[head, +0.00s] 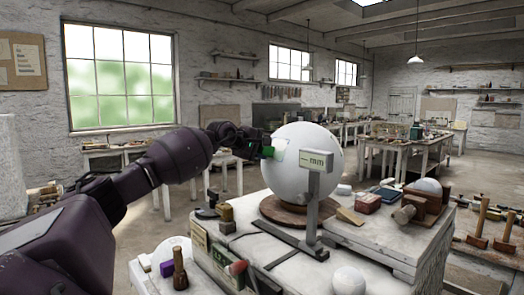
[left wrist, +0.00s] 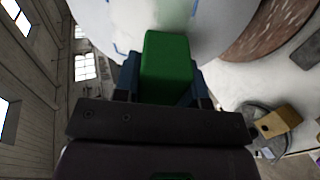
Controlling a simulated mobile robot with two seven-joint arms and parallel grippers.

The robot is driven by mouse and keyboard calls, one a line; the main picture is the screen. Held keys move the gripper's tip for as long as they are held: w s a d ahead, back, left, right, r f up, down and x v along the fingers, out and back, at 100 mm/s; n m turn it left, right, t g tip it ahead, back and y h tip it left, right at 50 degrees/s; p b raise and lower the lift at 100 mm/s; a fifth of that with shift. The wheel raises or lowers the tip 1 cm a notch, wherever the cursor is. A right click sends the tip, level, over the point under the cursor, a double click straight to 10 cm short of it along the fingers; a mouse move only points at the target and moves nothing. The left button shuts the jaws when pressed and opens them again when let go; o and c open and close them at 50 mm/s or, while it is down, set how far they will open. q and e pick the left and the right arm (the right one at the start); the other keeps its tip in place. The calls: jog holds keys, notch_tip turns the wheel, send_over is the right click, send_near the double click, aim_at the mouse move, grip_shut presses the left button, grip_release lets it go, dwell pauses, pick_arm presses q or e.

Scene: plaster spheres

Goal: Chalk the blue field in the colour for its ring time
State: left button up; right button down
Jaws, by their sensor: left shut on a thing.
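A large white plaster sphere (head: 310,165) rests on a round brown base (head: 270,207) on the workbench. My left gripper (head: 262,149) is at the sphere's left side, shut on a green chalk block (head: 268,152). In the left wrist view the green block (left wrist: 166,65) sits between the fingers, its far end at the sphere (left wrist: 105,22); I cannot tell whether they touch. Short blue marks (left wrist: 119,48) and a pale green smear show on the sphere there. A grey post with a display (head: 316,161) reading "— mm" stands in front of the sphere. My right gripper is not in view.
Right of the sphere, the bench holds a red-brown box (head: 368,203), a wooden block (head: 350,216) and a cylinder. A small white ball (head: 348,281) lies at the front. A purple block (head: 166,269) and a dark wooden tool (head: 180,268) are lower left.

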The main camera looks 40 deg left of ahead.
pick_arm(q)
jog(key=shift+w+f, duration=0.25)
jog(key=shift+w, duration=0.4)
dwell(0.4)
jog(key=shift+d, duration=0.2)
jog(key=shift+s+d+b, duration=0.2)
jog(key=shift+d+b, duration=0.15)
jog(key=shift+d, duration=0.45)
jog(key=shift+a, duration=0.1)
jog(key=shift+w+a+r+p, duration=0.1)
jog(key=shift+a+p, duration=0.25)
jog(key=shift+a, duration=0.15)
jog(key=shift+w+a+p, duration=0.15)
jog(key=shift+a+p, duration=0.15)
jog(key=shift+a, duration=0.4)
jog(key=shift+w+a+p, duration=0.15)
jog(key=shift+a+p, duration=0.1)
jog(key=shift+a, duration=0.4)
jog(key=shift+d, duration=0.1)
